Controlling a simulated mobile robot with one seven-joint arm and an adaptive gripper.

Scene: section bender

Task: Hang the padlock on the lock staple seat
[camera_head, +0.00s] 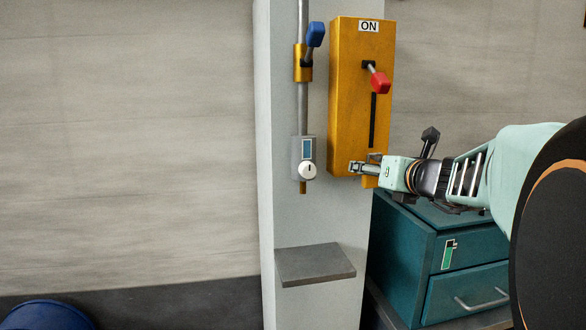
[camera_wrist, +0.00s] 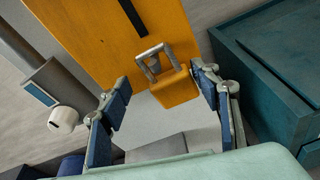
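The padlock (camera_wrist: 176,90) has a yellow body and a grey square shackle. It is at the lower end of the yellow switch box and also shows in the head view (camera_head: 369,182), partly hidden by my gripper. The lock staple seat (camera_wrist: 152,69) is a small grey metal piece on the box, overlapping the shackle opening. The shackle appears to be around it, but I cannot tell for sure. My gripper (camera_wrist: 166,96) is open, with its blue-padded fingers apart on either side of the padlock and gaps on both sides. It also shows in the head view (camera_head: 364,167).
The yellow box (camera_head: 350,110) carries an ON label and a red lever (camera_head: 380,82). Left of it is a pipe with a blue-handled valve (camera_head: 315,34) and a grey meter (camera_head: 304,158). A grey shelf (camera_head: 315,264) is below. A teal cabinet (camera_head: 405,243) stands to the right.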

